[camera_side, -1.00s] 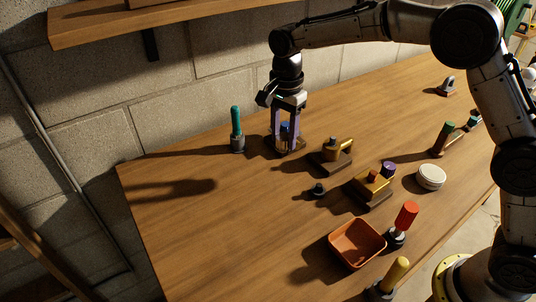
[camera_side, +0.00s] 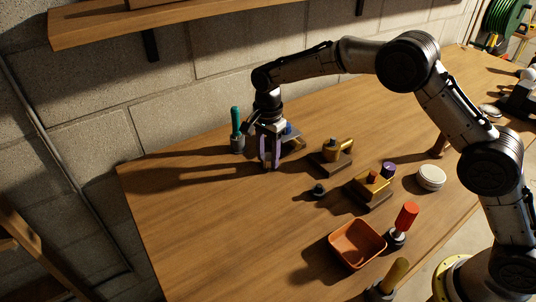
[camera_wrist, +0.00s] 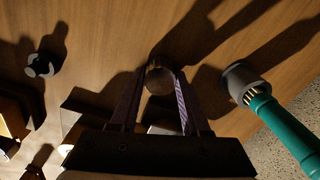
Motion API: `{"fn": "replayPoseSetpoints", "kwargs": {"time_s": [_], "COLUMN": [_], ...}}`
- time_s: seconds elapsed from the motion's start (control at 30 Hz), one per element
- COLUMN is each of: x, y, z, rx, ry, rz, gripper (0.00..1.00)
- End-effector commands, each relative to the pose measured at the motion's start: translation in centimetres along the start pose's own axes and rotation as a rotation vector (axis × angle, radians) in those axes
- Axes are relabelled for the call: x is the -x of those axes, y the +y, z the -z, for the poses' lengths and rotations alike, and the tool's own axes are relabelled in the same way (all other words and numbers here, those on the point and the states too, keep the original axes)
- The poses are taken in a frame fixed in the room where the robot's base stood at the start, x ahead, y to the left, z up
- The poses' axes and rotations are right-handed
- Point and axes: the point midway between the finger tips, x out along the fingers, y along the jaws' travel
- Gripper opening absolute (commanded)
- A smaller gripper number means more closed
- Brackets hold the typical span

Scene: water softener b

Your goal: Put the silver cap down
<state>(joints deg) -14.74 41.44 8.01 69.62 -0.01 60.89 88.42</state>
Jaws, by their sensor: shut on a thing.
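My gripper (camera_side: 269,167) is low over the open wood left of the table's middle, fingers pointing down. In the wrist view my gripper (camera_wrist: 158,82) is shut on the silver cap (camera_wrist: 158,79), a small round piece that looks dull brown-grey in shadow between the fingertips. The cap cannot be made out in the side view. Its fingertips are at or just above the table; I cannot tell whether the cap touches the wood. A brass fixture with a blue-topped part (camera_side: 289,128) stands right behind my gripper, partly hidden by it.
A teal-handled tool (camera_side: 236,128) stands upright close at the left; it also shows in the wrist view (camera_wrist: 285,125). A brass fitting (camera_side: 336,153), a small black knob (camera_side: 318,189) and an orange tray (camera_side: 345,243) lie rightward. The table's front left is clear.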

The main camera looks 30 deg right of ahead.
Motion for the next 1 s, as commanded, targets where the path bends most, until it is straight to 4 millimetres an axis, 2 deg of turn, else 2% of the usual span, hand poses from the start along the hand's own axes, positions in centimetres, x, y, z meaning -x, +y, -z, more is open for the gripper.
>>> {"fn": "replayPoseSetpoints", "kwargs": {"time_s": [0.17,0.2,0.33,0.63,0.73,0.87,1.0], "x": [-0.3,-0.3,-0.3,-0.2,0.4,2.3,5.1], "y": [0.0,0.0,0.0,0.0,0.0,-0.1,-0.1], "z": [0.0,0.0,0.0,0.0,0.0,0.0,0.0], "rx": [0.000,0.000,0.000,0.000,0.000,0.000,0.000], "ry": [0.000,0.000,0.000,0.000,0.000,0.000,0.000], "rz": [0.000,0.000,-0.001,0.000,0.002,0.005,0.005], "gripper": [0.00,0.52,0.75,0.76,0.76,0.76,0.76]}}
